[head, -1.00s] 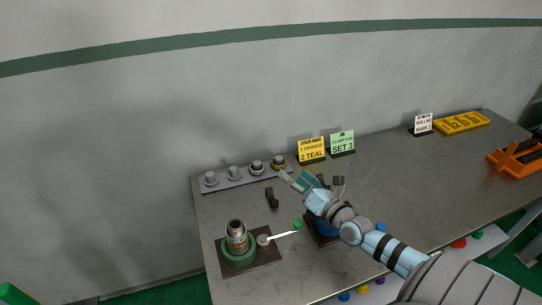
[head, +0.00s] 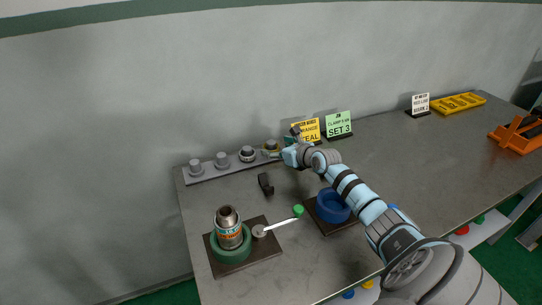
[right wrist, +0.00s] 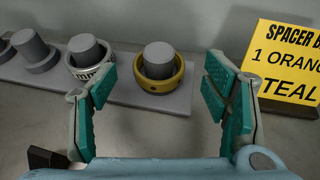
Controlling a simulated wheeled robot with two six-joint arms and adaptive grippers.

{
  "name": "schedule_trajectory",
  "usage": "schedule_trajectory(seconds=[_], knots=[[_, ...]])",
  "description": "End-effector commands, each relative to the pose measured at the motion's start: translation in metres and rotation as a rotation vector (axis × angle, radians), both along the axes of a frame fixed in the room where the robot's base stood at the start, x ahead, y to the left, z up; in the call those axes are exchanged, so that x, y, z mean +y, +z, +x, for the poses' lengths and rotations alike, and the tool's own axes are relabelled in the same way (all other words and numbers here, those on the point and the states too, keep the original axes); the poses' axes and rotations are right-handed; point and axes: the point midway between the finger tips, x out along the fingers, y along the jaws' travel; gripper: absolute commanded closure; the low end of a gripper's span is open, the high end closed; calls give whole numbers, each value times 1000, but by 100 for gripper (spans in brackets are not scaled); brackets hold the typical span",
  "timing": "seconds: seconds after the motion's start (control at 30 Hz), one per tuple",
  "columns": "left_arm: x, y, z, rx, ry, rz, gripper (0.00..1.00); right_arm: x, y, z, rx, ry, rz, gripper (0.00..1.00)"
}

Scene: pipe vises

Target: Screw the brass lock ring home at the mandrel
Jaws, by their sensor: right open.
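The brass lock ring (right wrist: 160,86) sits around a grey peg on the rack; it also shows at the right end of the rack in the head view (head: 271,148). My right gripper (head: 281,149) is open at the ring. In the right wrist view its teal-padded fingers stand left and right of the ring, with gaps on both sides. A metal cylinder with an orange-and-teal banded side (head: 228,230) stands upright in a green round vise (head: 232,256). I cannot tell for sure whether it is the mandrel. My left gripper is not in view.
The grey rack (head: 208,172) holds several pegs, one with a white marked ring (right wrist: 92,69). A yellow sign (right wrist: 288,62) stands close right of the gripper. A green sign (head: 338,124), a blue vise (head: 332,207), a green-knobbed lever (head: 282,224) and a small black block (head: 265,184) are nearby.

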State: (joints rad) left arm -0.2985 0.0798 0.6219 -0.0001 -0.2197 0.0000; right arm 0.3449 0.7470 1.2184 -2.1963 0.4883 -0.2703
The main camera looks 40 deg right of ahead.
Motion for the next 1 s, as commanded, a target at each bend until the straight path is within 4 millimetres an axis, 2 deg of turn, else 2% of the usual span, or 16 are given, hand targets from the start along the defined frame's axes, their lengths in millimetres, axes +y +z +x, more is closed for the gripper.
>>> schedule_trajectory(seconds=[0.03,0.1,0.33,0.67,0.7,1.0], knots=[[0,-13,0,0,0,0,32,0,-9,10,-5,-2,5,31],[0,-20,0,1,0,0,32,-1,-13,19,-3,-1,5,31],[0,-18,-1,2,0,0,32,-1,-10,23,0,1,0,31],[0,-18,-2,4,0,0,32,-1,-9,22,-1,1,1,82],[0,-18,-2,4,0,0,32,-1,-9,23,-1,1,1,84],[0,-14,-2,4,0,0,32,-1,-3,23,-2,1,0,85]])
